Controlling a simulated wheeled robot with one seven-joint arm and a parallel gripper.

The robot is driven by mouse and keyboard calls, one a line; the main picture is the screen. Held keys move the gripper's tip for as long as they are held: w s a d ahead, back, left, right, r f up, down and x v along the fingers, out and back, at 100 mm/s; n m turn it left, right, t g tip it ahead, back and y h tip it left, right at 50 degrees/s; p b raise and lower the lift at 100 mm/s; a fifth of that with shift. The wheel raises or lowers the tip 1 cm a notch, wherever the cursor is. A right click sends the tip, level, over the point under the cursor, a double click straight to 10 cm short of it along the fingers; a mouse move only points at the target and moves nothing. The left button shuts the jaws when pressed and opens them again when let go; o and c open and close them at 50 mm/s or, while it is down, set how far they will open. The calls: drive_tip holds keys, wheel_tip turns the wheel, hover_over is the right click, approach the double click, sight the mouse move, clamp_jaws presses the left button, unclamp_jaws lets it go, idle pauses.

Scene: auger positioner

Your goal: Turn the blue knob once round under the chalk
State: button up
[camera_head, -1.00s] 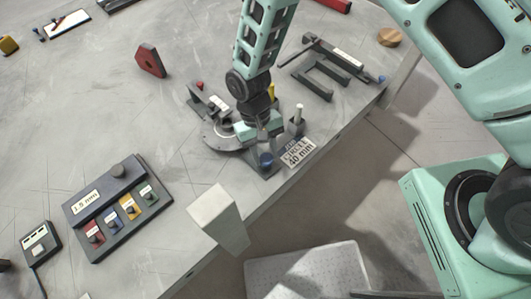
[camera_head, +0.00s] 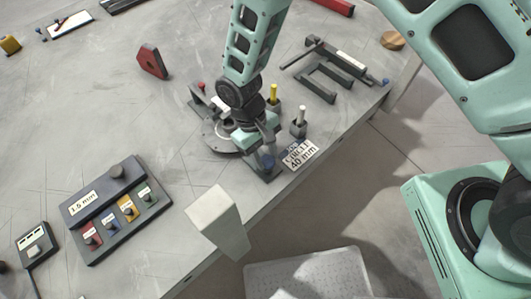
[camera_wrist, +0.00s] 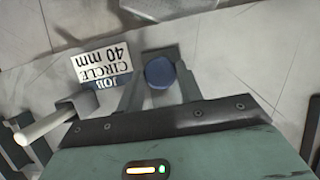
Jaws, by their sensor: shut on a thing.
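The blue knob (camera_head: 267,162) sits at the front end of a dark base near the bench edge. My gripper (camera_head: 266,152) is over it, pointing down. In the wrist view the round blue knob (camera_wrist: 160,72) lies between the two fingers of my gripper (camera_wrist: 160,84), which are shut on it. Behind my gripper is a round grey plate (camera_head: 211,138), partly hidden by my arm. A white stick, perhaps chalk (camera_head: 301,114), stands in a dark holder to the right. A yellow stick (camera_head: 273,92) stands behind it. Whether any chalk touches the plate is hidden.
A card reading "JOB CIRCLE 40 mm" (camera_head: 300,154) lies right of the knob. A pale block (camera_head: 215,215) stands at the front edge. A dark panel with coloured buttons (camera_head: 117,208) is at left. A dark frame (camera_head: 328,75) lies at the back right.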

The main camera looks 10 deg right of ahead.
drive_tip(key=shift+w, duration=0.1)
drive_tip(key=o, duration=1)
drive_tip(key=shift+r, duration=0.1)
drive_tip(key=b+v, duration=0.3)
drive_tip(key=v, duration=1.4)
drive_tip(key=shift+r, duration=0.2)
drive_tip(key=s+d+r+t+y, duration=0.1)
drive_tip(key=s+d+r, duration=0.2)
drive_tip(key=s+d, duration=0.1)
drive_tip(key=s+d+r+t+y, duration=0.1)
drive_tip(key=s+d+r, duration=0.1)
drive_tip(key=s, duration=0.5)
drive_tip(key=s+d+r+t+y, duration=0.1)
drive_tip(key=s+d+r, duration=0.2)
drive_tip(key=s+d, duration=0.2)
drive_tip(key=shift+s+d+r+n+t, duration=0.3)
drive_tip(key=shift+s+d+r+n, duration=0.1)
drive_tip(key=shift+s+d+f, duration=0.1)
drive_tip(key=shift+s+d, duration=0.15)
drive_tip(key=shift+s, duration=0.05)
